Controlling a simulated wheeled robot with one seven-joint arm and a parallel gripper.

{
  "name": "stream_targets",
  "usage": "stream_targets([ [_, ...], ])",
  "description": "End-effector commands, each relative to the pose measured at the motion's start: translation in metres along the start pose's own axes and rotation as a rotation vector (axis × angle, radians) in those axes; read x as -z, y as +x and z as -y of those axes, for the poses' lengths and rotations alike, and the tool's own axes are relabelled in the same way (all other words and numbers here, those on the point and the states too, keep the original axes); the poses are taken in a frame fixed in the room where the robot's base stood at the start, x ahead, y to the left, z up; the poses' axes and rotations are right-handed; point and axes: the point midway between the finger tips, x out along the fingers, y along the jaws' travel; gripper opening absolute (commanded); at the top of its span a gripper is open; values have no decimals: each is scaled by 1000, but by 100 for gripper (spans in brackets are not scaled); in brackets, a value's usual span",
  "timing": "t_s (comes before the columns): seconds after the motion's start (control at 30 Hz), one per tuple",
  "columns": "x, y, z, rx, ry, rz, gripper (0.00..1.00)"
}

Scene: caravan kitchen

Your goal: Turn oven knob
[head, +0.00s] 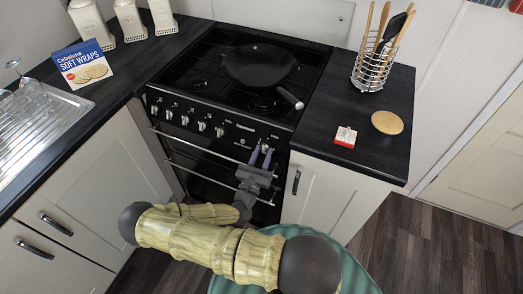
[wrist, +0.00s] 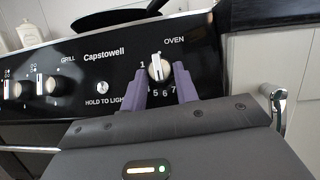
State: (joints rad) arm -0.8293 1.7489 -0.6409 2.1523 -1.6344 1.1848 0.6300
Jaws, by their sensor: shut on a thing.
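The oven knob (wrist: 159,68) is a pale round knob with a raised grip, under the printed word OVEN, with numbers around its lower side. In the wrist view my gripper (wrist: 180,78) has its two purple fingers on either side of the knob, shut on it. In the head view my gripper (head: 261,155) reaches the right end of the black front panel of the cooker (head: 235,124). There the fingers hide the oven knob.
Other knobs (head: 185,120) line the panel to the left. A rail (head: 200,143) runs below. A cupboard handle (wrist: 276,108) stands close right of my gripper.

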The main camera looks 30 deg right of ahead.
Motion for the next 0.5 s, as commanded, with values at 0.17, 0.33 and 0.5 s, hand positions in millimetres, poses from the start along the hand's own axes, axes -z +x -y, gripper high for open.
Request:
stream_targets([
  [0.17, 1, 0, 0, -8, -9, -1, 7],
  [0.33, 1, 0, 0, -7, -8, -1, 7],
  [0.5, 1, 0, 0, -7, -8, -1, 46],
])
